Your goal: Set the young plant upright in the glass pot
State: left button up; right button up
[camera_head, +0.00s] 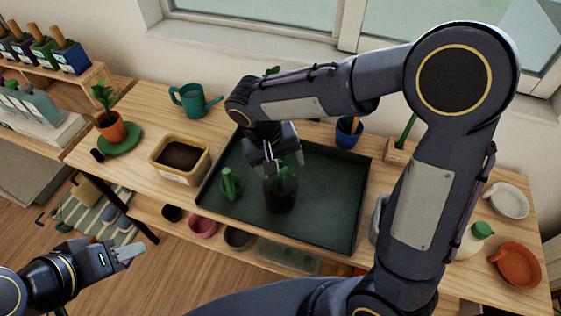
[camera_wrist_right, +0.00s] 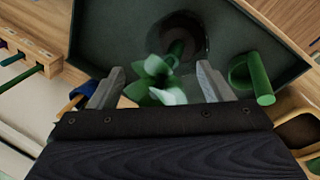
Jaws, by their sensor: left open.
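The glass pot (camera_head: 281,196), dark inside, stands on the green tray. The young plant (camera_head: 288,164) has its leaves above the pot, and its stem runs down into it; I cannot tell exactly how upright it is. My right gripper (camera_head: 274,168) is just above the pot, pointing down. In the right wrist view, the fingers (camera_wrist_right: 160,84) are spread, with the plant's leaves (camera_wrist_right: 157,72) between them and gaps at both sides. The pot (camera_wrist_right: 186,36) shows beyond the leaves. My left gripper (camera_head: 128,250) is open and empty at lower left, away from the table.
The dark green tray (camera_head: 325,205) also holds a green cylindrical object (camera_head: 231,183) left of the pot. An orange dish (camera_head: 516,264) lies right. The tray's right part is clear.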

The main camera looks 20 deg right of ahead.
jog(key=v, duration=1.3)
jog(key=s+d+y, duration=0.4)
jog(key=s+d, duration=0.3)
jog(key=d, duration=0.2)
jog(key=s+d+f+t+y, duration=0.1)
jog(key=s+t, duration=0.1)
jog(key=s, duration=0.1)
jog(key=s+d+f+m+t+y, duration=0.1)
jog(key=s+f, duration=0.1)
jog(key=s, duration=0.1)
jog(key=s+d+f+t, duration=0.1)
jog(key=s+f+t, duration=0.1)
jog(key=s, duration=0.1)
jog(key=shift+s+d+m+t+y+p, duration=0.15)
jog(key=shift+d+m+t+y+p, duration=0.15)
jog(key=shift+m+y+p, duration=0.1)
